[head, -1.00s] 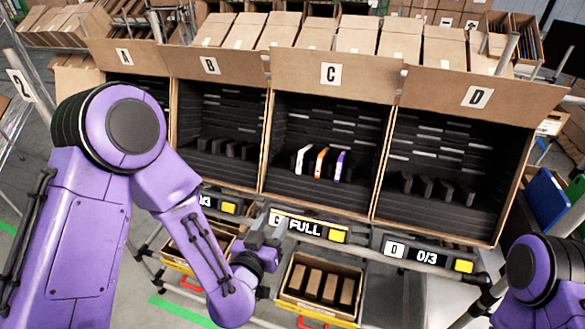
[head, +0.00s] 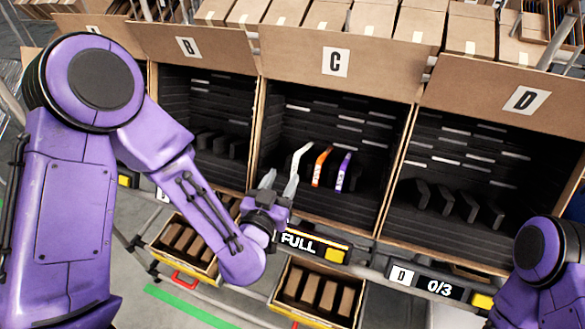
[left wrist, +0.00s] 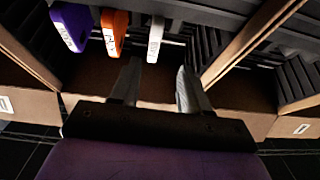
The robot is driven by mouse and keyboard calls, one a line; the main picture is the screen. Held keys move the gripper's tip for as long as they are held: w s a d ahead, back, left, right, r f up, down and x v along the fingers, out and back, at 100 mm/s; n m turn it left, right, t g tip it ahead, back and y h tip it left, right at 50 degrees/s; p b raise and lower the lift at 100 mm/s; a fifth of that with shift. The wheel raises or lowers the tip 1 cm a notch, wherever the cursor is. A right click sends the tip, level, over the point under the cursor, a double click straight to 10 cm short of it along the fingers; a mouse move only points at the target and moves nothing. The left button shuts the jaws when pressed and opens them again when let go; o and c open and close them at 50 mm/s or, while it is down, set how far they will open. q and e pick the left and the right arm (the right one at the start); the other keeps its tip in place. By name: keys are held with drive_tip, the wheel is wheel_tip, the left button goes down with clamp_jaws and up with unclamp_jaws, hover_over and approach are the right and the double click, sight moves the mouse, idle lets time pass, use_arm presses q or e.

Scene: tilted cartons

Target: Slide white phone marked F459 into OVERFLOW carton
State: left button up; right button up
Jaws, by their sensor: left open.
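A white phone (head: 300,157) stands in the slotted rack inside carton C (head: 335,62), leftmost of three phones in the head view. In the left wrist view the white phone (left wrist: 156,38) shows small print too blurred to read. My left gripper (head: 279,182) is at the mouth of carton C with its fingers apart. In the left wrist view the phone lies beyond the open fingertips (left wrist: 158,75), between them in the picture. Nothing is held. No carton marked OVERFLOW can be made out. My right arm shows at the lower right, its gripper out of view.
An orange phone (head: 320,167) and a purple phone (head: 342,172) stand beside the white one. Carton C's display reads FULL (head: 299,241). Carton D (head: 526,100) shows empty slots and 0/3. Small trays of brown boxes (head: 318,290) sit below.

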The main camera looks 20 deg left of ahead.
sight(294, 165)
use_arm(q)
drive_tip(key=w+b, duration=0.1)
drive_tip(key=b, duration=0.2)
drive_tip(key=w+d+b, duration=0.1)
drive_tip(key=b, duration=0.2)
drive_tip(key=shift+w+d+f, duration=0.1)
drive_tip(key=shift+w+f, duration=0.15)
drive_tip(key=shift+f, duration=0.1)
drive_tip(key=w, duration=0.4)
drive_tip(key=w+p, duration=0.1)
drive_tip(key=w, duration=0.1)
drive_tip(key=shift+w+r, duration=0.1)
drive_tip(key=shift+r, duration=0.2)
drive_tip(key=shift+w, duration=0.55)
clamp_jaws()
drive_tip(key=c, duration=0.8)
unclamp_jaws()
clamp_jaws()
use_arm(e)
wheel_tip(294, 165, down, 7)
drive_tip(key=shift+s+r, duration=0.15)
use_arm(q)
drive_tip(key=shift+s, duration=0.1)
use_arm(e)
drive_tip(key=shift+d, duration=0.1)
